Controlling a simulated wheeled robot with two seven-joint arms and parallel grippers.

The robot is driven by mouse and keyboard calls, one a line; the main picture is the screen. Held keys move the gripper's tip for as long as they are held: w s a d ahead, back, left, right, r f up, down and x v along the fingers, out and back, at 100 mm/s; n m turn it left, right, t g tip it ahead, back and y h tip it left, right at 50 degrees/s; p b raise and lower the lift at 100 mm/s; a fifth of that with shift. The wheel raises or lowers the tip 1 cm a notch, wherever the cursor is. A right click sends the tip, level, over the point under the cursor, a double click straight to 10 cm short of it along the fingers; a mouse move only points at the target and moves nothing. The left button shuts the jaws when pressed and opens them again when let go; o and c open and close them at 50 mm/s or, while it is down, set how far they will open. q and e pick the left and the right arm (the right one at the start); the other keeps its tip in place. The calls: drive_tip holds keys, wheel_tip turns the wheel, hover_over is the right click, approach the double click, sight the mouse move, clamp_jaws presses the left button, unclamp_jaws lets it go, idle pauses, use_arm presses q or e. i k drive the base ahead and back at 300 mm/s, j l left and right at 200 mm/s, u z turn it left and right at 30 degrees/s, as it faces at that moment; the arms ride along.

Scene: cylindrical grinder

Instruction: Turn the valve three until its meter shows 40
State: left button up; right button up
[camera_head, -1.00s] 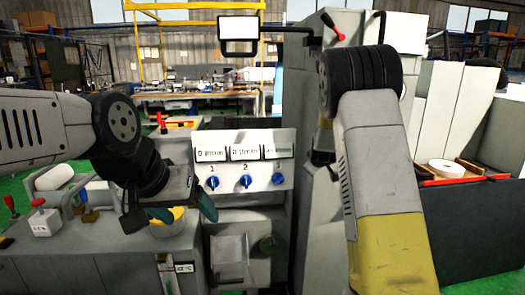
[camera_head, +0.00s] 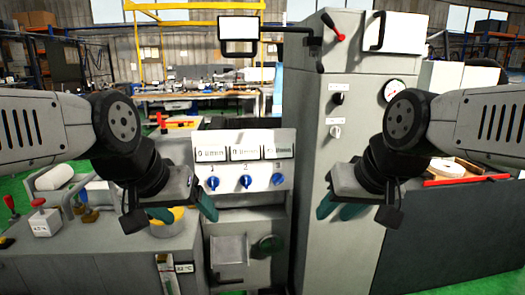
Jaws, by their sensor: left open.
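Valve three (camera_head: 278,179) is a blue knob at the right end of a row of three on a light panel, under the printed 3. Its meter (camera_head: 279,154) is the rightmost of three white displays above; its reading is too small to tell. Valve one (camera_head: 212,183) and valve two (camera_head: 246,182) are similar blue knobs to its left. My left gripper (camera_head: 184,213) is open and empty, left of and below the knobs. My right gripper (camera_head: 339,210) is open and empty, right of and below valve three, in front of the grey cabinet. Neither touches a valve.
The tall grey cabinet (camera_head: 344,165) stands right of the panel, with a red-tipped lever (camera_head: 333,26) and a round gauge (camera_head: 394,90). A grey bench (camera_head: 110,245) at left carries a yellow container (camera_head: 167,222) and small levers. The space before the valves is clear.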

sight(278, 178)
drive_tip(key=i+j+z, duration=0.25)
drive_tip(key=z, duration=0.2)
drive_tip(key=i+j+z, duration=0.45)
drive_tip(key=k+l, duration=0.05)
